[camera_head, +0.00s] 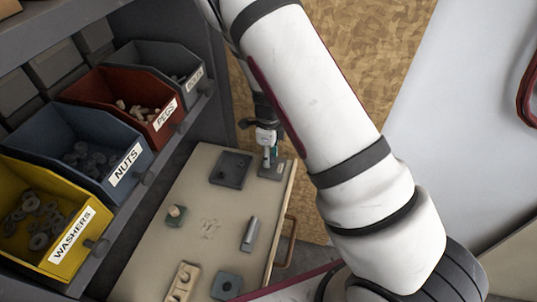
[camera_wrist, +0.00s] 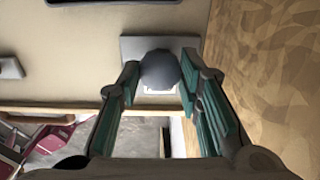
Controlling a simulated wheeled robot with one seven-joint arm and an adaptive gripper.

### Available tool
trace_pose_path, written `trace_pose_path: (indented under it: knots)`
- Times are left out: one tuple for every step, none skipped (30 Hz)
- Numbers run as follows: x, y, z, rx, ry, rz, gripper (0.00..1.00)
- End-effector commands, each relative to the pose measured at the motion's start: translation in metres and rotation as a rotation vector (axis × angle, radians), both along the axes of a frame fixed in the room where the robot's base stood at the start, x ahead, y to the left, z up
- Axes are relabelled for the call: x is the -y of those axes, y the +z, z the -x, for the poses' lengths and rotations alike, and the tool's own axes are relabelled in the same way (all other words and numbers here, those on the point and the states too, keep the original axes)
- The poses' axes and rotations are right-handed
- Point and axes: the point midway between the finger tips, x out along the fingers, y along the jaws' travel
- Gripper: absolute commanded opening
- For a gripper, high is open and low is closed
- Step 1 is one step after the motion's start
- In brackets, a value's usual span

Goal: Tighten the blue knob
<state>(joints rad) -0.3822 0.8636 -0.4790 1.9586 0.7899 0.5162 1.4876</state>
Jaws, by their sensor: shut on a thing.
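The blue knob (camera_wrist: 160,68) shows in the wrist view as a round, grey-blue thing on a pale square plate (camera_wrist: 133,48). My gripper (camera_wrist: 160,82) has its teal-padded fingers on both sides of the knob and is shut on it. In the head view my gripper (camera_head: 269,153) points down at the far right corner of the board, over a small grey plate (camera_head: 278,172). The knob itself is hidden there by the fingers, and I cannot tell how tight it is.
A beige board (camera_head: 190,245) carries a dark square plate (camera_head: 230,168), a green-grey knob (camera_head: 176,215), a grey bar (camera_head: 251,234), a wooden piece (camera_head: 182,282) and a grey block (camera_head: 227,286). Bins for washers (camera_head: 30,250), nuts (camera_head: 60,145) and pegs (camera_head: 105,90) stand left. A handle (camera_head: 287,245) sticks out right.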

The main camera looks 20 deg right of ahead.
Motion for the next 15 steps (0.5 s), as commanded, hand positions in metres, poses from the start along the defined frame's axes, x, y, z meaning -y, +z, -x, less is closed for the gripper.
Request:
trace_pose_path:
  knots:
    - [-0.0007,0.0024,-0.0018,0.005,-0.044,0.0,0.04]
    - [-0.0005,0.0024,-0.0019,0.006,-0.072,0.0,0.04]
    - [-0.0003,0.0024,-0.0019,0.006,-0.11,0.0,0.04]
    - [-0.0003,0.0023,-0.002,0.006,-0.138,0.0,0.04]
    - [-0.0004,0.0023,-0.0019,0.006,-0.167,0.001,0.04]
    - [-0.0005,0.0022,-0.002,0.005,-0.206,-0.001,0.04]
    - [-0.0005,0.0023,-0.002,0.005,-0.235,-0.001,0.04]
    - [-0.0003,0.0023,-0.002,0.005,-0.262,-0.001,0.04]
    - [-0.0004,0.0024,-0.0021,0.005,-0.299,-0.001,0.04]
    - [-0.0007,0.0024,-0.0021,0.005,-0.327,-0.001,0.04]
    - [-0.0007,0.0025,-0.0022,0.006,-0.355,-0.001,0.04]
    - [-0.0007,0.0025,-0.0022,0.006,-0.391,-0.001,0.04]
    - [-0.0005,0.0026,-0.0023,0.006,-0.418,-0.001,0.04]
    - [-0.0003,0.0027,-0.0024,0.006,-0.444,-0.001,0.04]
    - [-0.0002,0.0027,-0.0025,0.007,-0.477,-0.001,0.04]
